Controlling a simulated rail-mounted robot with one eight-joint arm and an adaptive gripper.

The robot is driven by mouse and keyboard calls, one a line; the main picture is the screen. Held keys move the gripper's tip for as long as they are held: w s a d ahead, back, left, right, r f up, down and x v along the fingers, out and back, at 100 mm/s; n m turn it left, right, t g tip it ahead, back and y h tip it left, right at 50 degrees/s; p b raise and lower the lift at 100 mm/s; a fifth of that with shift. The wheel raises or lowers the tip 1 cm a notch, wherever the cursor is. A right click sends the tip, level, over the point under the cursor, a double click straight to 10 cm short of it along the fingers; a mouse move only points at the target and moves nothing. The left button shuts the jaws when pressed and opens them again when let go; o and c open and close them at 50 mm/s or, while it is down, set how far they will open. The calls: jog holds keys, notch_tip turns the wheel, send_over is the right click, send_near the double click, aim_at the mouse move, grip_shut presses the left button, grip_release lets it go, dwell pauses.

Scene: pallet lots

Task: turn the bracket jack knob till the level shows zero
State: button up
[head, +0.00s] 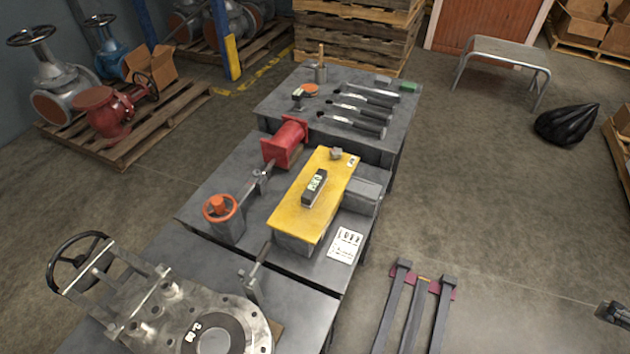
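A dark digital level (315,187) lies on a yellow plate (333,172) on the middle bench; its lit display is too small to read. A round orange knob (219,206) tops a grey cylinder at the left of this bench. A small grey knob-like piece (336,154) stands at the plate's far end. I cannot tell for sure which is the jack knob. A dark jointed part at the right edge looks like my gripper (610,314); it is cut off by the frame, far from the bench, and its fingers cannot be made out.
A red flanged piece (285,142) stands behind the orange knob. Several dark tools (358,112) lie on the far bench (275,98). A big flanged valve (180,315) fills the near bench. Dark bars (415,310) are right of the benches. Open floor (490,220) lies further right.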

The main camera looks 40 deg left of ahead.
dwell(0.4)
jog(key=w+a+r+n+g+p, duration=0.1)
jog(key=w+a+r+n, duration=0.2)
jog(key=w+a, duration=0.3)
jog(key=w+a+r+n+g+y, duration=0.1)
jog(key=w+a+r+n, duration=0.25)
jog(key=w+a, duration=0.3)
jog(key=w+a+r+n+g+p, duration=0.1)
jog(key=w+a+r+n, duration=0.2)
jog(key=w+a, duration=0.35)
jog(key=n+g+h+p, duration=0.1)
jog(key=n+g+p, duration=0.25)
jog(key=n, duration=1.15)
send_over(336, 151)
notch_tip(336, 151, down, 20)
jog(key=shift+g, duration=0.35)
notch_tip(336, 151, down, 13)
jog(key=shift+f+b, duration=0.1)
jog(key=shift+b, duration=0.4)
